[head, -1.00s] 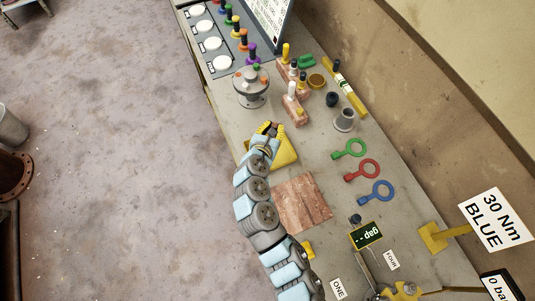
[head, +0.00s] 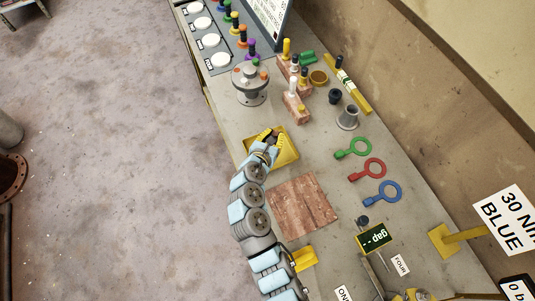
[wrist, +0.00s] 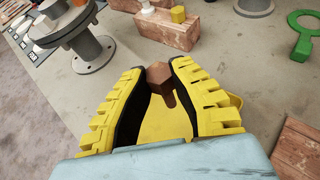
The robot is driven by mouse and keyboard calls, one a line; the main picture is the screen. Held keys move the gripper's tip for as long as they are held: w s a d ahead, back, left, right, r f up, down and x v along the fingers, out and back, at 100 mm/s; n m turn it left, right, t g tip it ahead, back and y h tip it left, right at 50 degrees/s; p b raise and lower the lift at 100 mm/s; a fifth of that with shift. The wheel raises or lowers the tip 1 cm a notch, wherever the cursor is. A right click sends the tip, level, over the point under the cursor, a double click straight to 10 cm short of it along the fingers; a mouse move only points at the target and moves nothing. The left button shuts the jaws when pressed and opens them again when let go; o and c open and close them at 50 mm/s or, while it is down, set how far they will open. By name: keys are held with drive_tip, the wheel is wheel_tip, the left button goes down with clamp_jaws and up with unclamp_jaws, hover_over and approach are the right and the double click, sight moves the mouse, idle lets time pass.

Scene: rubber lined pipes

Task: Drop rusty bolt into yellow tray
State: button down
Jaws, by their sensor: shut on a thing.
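The yellow tray (head: 291,158) lies on the bench below my gripper (head: 270,138), which covers part of it. In the wrist view, the tray's yellow floor (wrist: 165,126) shows between and beneath the fingers. My gripper, also in the wrist view (wrist: 158,76), is shut on the rusty bolt (wrist: 159,73). The bolt is brown with a hexagonal head and a short shank, held near the fingertips above the tray. The head view is too small to show the bolt clearly.
A grey flanged pipe piece (head: 249,84) stands beyond the tray. Brick-coloured blocks (head: 296,107) with upright pegs are to its right. Green (head: 354,149), red (head: 369,170) and blue (head: 384,193) ring tools lie right of the tray. A reddish-brown board (head: 302,205) lies nearer.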

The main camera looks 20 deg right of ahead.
drive_tip(key=shift+f, duration=0.5)
drive_tip(key=c, duration=1)
unclamp_jaws()
drive_tip(key=shift+a+r, duration=0.1)
drive_tip(key=v, duration=1.1)
drive_tip(key=shift+s+a+r, duration=0.2)
drive_tip(key=shift+s+a, duration=0.05)
drive_tip(key=shift+s, duration=0.05)
